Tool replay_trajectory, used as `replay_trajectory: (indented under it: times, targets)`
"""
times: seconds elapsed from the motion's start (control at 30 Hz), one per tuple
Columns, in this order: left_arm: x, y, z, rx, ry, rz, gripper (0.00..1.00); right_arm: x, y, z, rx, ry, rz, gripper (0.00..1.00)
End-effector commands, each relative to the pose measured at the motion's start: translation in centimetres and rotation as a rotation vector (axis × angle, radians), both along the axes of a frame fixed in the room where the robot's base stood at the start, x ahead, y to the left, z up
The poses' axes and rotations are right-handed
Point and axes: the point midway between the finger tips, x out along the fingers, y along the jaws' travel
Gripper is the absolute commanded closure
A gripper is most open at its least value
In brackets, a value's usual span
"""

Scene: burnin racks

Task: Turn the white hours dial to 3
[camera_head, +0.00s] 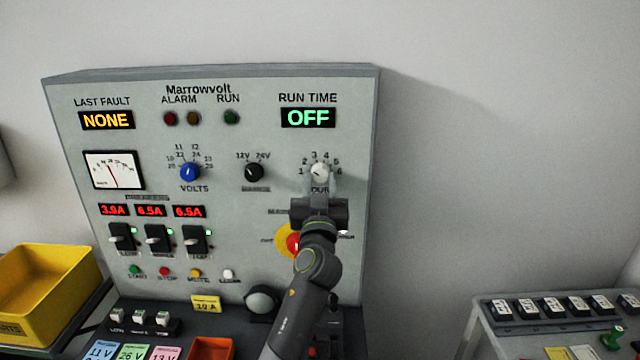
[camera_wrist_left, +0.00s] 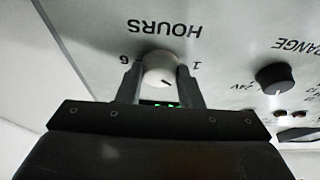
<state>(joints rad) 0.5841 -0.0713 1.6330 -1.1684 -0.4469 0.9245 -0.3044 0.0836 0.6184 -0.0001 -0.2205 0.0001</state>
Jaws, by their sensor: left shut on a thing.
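The white hours dial (camera_head: 319,171) is at the upper right of the grey panel, with the numbers 1 to 6 around it. My left gripper (camera_head: 320,186) reaches up from below, its two fingers on either side of the dial and shut on it. In the left wrist view, upside down, the dial (camera_wrist_left: 161,69) sits between the fingertips (camera_wrist_left: 160,80). Its dark mark points toward the low-number side; the exact number is unclear. The run time display (camera_head: 308,118) above reads OFF. My left arm hides part of the panel below. My right gripper is not in view.
A black range knob (camera_head: 254,172) and a blue volts knob (camera_head: 190,172) are left of the dial. A red and yellow button (camera_head: 290,241) is partly behind my arm. A yellow bin (camera_head: 45,285) is at left. The wall right of the panel is clear.

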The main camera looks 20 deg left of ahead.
Motion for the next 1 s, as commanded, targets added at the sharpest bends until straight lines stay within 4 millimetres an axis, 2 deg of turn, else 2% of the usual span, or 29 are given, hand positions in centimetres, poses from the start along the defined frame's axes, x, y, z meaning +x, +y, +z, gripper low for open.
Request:
replay_trajectory:
  times: [0.27,0.47,1.0]
  targets:
    - [0.0,0.1,0.1,0.025,0.008,0.001,0.90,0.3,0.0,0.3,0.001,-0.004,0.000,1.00]
    - [0.0,0.2,0.2,0.115,0.035,0.000,0.90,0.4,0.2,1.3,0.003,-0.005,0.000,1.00]
    - [-0.1,0.6,0.7,0.484,0.142,0.000,0.90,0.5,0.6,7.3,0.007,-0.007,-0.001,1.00]
